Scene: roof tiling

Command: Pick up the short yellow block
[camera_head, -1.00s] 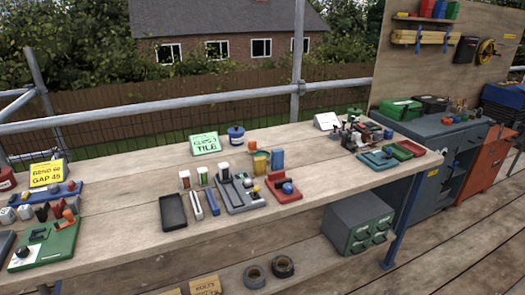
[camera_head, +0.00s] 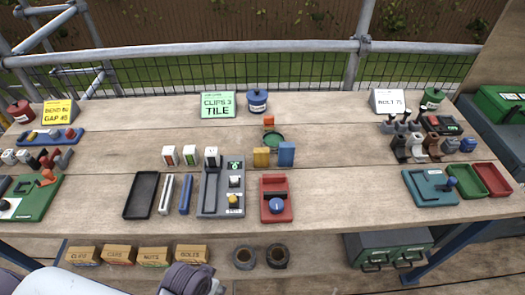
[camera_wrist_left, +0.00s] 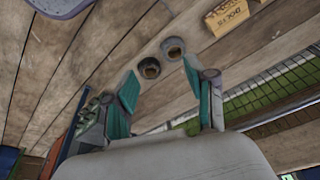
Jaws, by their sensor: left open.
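The short yellow block (camera_head: 261,157) stands on the workbench top in the head view, close beside a slightly taller blue block (camera_head: 286,154). It is just behind the red tool base with a blue knob (camera_head: 275,207). It does not show in the left wrist view. My left gripper (camera_wrist_left: 160,78) is open and empty in the left wrist view, with its teal fingers spread and two dark rings beyond them. In the head view only parts of my arm show at the bottom left edge, well in front of the block. My right gripper is not in view.
Left of the block are a grey panel (camera_head: 222,188), a black tray (camera_head: 142,195) and white-topped blocks. A lower shelf holds boxes and two rings (camera_head: 245,257).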

